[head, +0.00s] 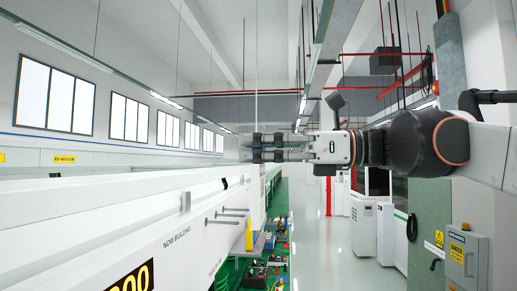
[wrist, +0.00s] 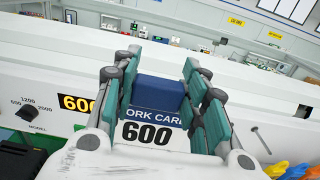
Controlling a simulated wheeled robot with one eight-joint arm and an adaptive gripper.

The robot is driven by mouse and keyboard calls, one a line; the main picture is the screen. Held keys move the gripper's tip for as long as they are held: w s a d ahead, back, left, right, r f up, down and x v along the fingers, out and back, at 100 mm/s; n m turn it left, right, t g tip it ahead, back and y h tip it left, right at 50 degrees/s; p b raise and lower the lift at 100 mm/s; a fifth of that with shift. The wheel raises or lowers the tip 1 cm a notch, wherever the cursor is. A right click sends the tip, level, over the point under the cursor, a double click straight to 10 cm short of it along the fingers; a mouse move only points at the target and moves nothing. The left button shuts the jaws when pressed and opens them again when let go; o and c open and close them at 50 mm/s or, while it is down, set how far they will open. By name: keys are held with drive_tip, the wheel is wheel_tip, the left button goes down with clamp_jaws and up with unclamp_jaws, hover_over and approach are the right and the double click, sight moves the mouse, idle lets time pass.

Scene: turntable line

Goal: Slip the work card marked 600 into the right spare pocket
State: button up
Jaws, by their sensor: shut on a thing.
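My gripper (wrist: 160,68) is shut on the work card (wrist: 147,134), with its fingers along the card's two sides in the wrist view. The card has a blue upper part with partly covered white lettering and a white face marked 600 in black. In the head view my gripper (head: 252,147) is stretched out to the left above the long white line housing; the card cannot be made out there. I cannot pick out the right spare pocket in either view.
The white housing (head: 120,215) carries "NOW BUILDING", a black-and-yellow number plate (head: 130,280) and several pegs (head: 230,212). The wrist view shows a dark model dial (wrist: 30,112), a yellow 600 plate (wrist: 78,103) and one peg (wrist: 261,140). Grey cabinets stand right; the aisle floor (head: 308,230) is clear.

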drive_tip(key=d, duration=0.7)
drive_tip(key=shift+s, duration=0.3)
idle(0.3)
